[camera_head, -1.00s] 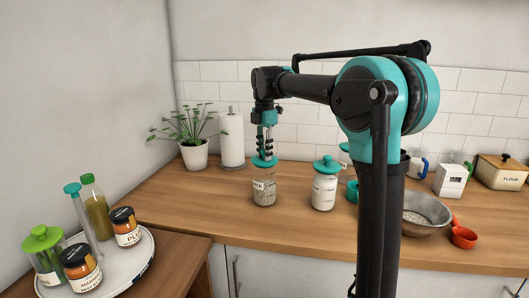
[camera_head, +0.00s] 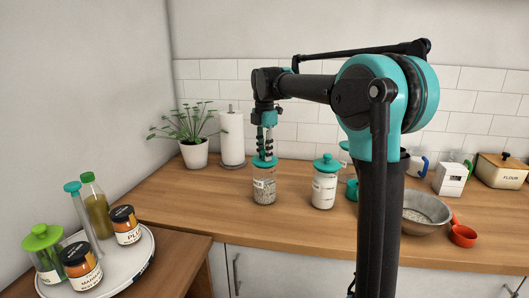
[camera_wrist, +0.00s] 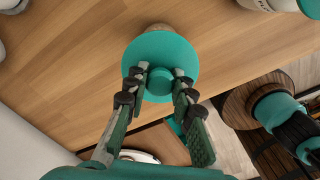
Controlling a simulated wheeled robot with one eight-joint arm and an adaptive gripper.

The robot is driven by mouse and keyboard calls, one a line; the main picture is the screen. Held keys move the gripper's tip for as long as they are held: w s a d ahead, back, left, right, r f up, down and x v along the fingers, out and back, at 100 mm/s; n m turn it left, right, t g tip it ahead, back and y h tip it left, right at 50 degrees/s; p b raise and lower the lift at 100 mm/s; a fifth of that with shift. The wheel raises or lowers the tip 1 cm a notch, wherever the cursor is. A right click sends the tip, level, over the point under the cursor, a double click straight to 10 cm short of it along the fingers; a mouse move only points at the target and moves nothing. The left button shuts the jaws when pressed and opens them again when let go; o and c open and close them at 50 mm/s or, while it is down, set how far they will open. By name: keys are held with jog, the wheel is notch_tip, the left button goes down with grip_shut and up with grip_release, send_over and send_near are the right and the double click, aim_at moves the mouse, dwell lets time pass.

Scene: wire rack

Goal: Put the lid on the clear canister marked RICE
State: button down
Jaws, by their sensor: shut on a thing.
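A clear canister (camera_head: 264,191) with grainy beige contents stands upright on the wooden counter; the writing on its pale label is too small to read. A teal lid (camera_head: 264,162) sits at its mouth, looking level; I cannot tell whether it is fully seated. My gripper (camera_head: 264,153) points down from above and is shut on the lid's knob. In the wrist view, the two fingers of my gripper (camera_wrist: 160,82) flank the round knob of the lid (camera_wrist: 158,46). The lid hides nearly all of the canister there.
A second canister (camera_head: 324,191) with white contents and a teal lid stands to the right. A paper towel roll (camera_head: 231,139) and potted plant (camera_head: 194,154) stand behind left. A metal bowl (camera_head: 426,211) is farther right. Jars stand on a white tray (camera_head: 140,262) at lower left.

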jog(key=c, duration=1.2)
grip_release()
jog(key=o, duration=0.3)
jog(key=shift+r, duration=3.5)
jog(key=shift+r, duration=0.15)
